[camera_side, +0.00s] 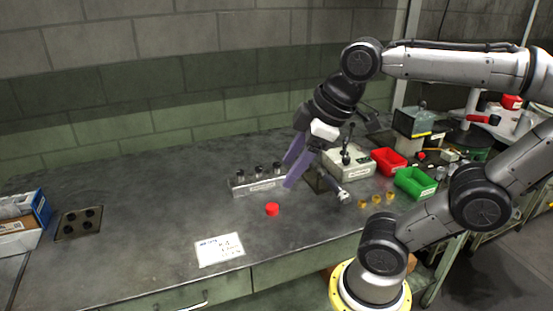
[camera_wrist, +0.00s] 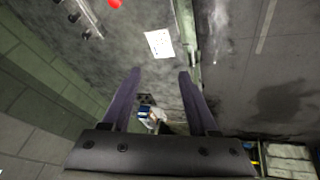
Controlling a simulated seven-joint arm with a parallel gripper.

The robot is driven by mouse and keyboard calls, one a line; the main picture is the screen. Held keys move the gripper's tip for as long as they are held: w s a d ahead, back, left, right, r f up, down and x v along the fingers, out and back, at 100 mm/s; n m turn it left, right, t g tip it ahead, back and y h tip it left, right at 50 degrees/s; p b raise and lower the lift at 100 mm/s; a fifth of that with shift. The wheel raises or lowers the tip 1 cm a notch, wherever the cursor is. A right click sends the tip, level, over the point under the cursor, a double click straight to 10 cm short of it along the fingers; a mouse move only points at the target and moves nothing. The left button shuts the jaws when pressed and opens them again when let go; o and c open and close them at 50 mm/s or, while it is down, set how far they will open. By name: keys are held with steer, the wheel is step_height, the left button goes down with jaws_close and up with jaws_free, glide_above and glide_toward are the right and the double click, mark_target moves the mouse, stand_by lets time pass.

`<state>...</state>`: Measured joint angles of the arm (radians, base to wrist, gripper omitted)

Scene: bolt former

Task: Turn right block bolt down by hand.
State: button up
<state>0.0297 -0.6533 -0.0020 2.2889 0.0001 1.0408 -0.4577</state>
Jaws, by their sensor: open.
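A grey labelled block (camera_side: 258,187) stands on the bench in the side view, with several dark bolts standing along its top. The rightmost bolt (camera_side: 277,168) is close to my gripper's fingers. My gripper (camera_side: 287,175) has two purple fingers, spread open and empty, tilted down to the left near the block's right end. Whether they touch it cannot be told. In the wrist view my gripper (camera_wrist: 159,72) shows open with nothing between the fingers. The block (camera_wrist: 90,14) and its bolts lie at the upper left there, away from the fingertips.
A red round piece (camera_side: 272,209) and a white paper (camera_side: 220,249) lie in front of the block. A white unit with a black lever (camera_side: 347,162), a red bin (camera_side: 388,161) and a green bin (camera_side: 415,182) stand right.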

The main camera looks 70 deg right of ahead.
steer(key=w+d+r+n+g, duration=0.1)
steer(key=w+d+r+n, duration=0.1)
steer(key=w+d+r, duration=0.35)
steer(key=m+g, duration=0.2)
steer(key=g, duration=0.2)
glide_above(277, 163)
step_height(277, 163, down, 12)
step_height(277, 163, down, 13)
steer(key=shift+a+f, duration=0.15)
jaws_close()
